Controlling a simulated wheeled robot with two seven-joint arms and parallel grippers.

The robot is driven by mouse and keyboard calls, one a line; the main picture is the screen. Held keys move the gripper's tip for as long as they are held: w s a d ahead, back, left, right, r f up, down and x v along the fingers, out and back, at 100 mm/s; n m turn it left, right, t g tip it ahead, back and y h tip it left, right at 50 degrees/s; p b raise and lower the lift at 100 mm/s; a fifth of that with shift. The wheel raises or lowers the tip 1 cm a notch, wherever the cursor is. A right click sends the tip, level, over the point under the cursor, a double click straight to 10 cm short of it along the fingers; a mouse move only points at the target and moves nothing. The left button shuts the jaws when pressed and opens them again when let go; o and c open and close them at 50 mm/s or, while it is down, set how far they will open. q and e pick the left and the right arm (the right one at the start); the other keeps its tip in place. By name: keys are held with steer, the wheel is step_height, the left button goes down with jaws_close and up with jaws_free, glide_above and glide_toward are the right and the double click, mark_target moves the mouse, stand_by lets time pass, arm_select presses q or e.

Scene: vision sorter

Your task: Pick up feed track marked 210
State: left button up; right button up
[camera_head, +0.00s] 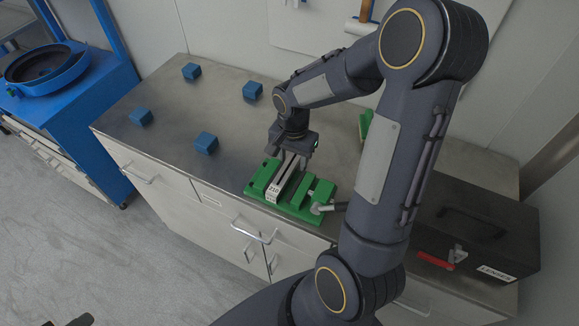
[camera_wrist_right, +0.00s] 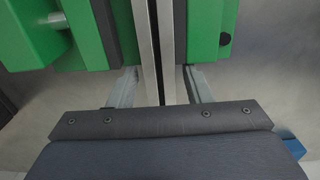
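The feed track (camera_head: 285,178) marked 210 is a narrow silver bar with a white label at its near end. It sits in a green fixture (camera_head: 302,207) on the metal bench. In the right wrist view the track (camera_wrist_right: 157,50) runs upright through the middle. My right gripper (camera_head: 289,160) is over the far part of the track. Its two fingers also show in the right wrist view (camera_wrist_right: 161,85), one on each side of the bar with gaps between, so it is open. A dark part at the head view's bottom left edge may be my left gripper; its state is unclear.
Several blue blocks (camera_head: 206,142) stand on the bench (camera_head: 165,150) to the left. A black case (camera_head: 480,228) labelled LENSES stands to the right. Another green piece (camera_head: 365,124) is partly hidden behind my right arm. A blue machine (camera_head: 75,110) stands at the far left.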

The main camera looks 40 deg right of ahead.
jaws_close()
steer(key=shift+r, duration=0.15)
